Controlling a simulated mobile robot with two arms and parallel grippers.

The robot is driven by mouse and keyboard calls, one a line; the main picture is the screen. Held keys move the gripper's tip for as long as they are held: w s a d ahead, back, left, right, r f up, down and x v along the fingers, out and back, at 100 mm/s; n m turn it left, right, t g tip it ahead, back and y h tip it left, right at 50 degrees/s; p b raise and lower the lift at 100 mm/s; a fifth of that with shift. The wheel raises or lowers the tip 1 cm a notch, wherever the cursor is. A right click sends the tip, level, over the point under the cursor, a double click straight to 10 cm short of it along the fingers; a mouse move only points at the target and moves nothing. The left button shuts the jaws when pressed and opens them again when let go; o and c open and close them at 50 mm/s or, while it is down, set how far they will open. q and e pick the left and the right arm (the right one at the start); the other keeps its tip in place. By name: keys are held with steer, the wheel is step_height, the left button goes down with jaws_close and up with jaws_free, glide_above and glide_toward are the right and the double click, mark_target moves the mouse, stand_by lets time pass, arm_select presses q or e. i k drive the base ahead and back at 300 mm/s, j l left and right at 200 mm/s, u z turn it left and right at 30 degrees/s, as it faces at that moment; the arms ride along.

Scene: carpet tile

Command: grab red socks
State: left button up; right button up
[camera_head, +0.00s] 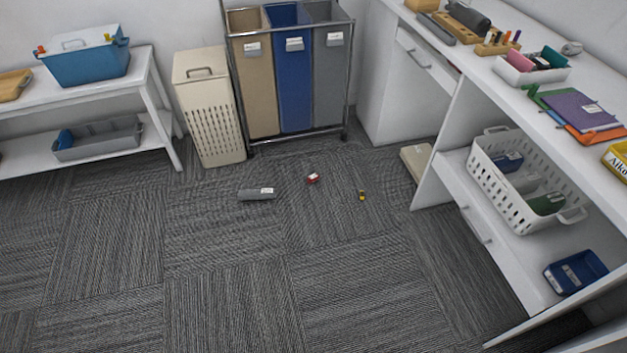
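A small red item with a white patch (313,178) lies on the grey carpet tile in the middle of the view, in front of the laundry sorter. It is too small to tell for sure whether it is the red socks. Neither of my grippers shows in the head view.
A grey roll (257,194) and a small yellow and dark item (361,195) lie on the floor nearby. Behind stand a three-bag sorter (293,85) and a beige hamper (209,110). Shelves flank both sides; a white basket (522,185) sits right. The near carpet is clear.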

mark_target(315, 176)
steer(key=i+j+z, duration=0.1)
steer(key=z, duration=0.9)
steer(key=i+j+z, duration=0.3)
steer(key=j, duration=0.15)
steer(key=j+z, duration=0.65)
steer(key=j, duration=0.3)
steer(key=i, duration=0.05)
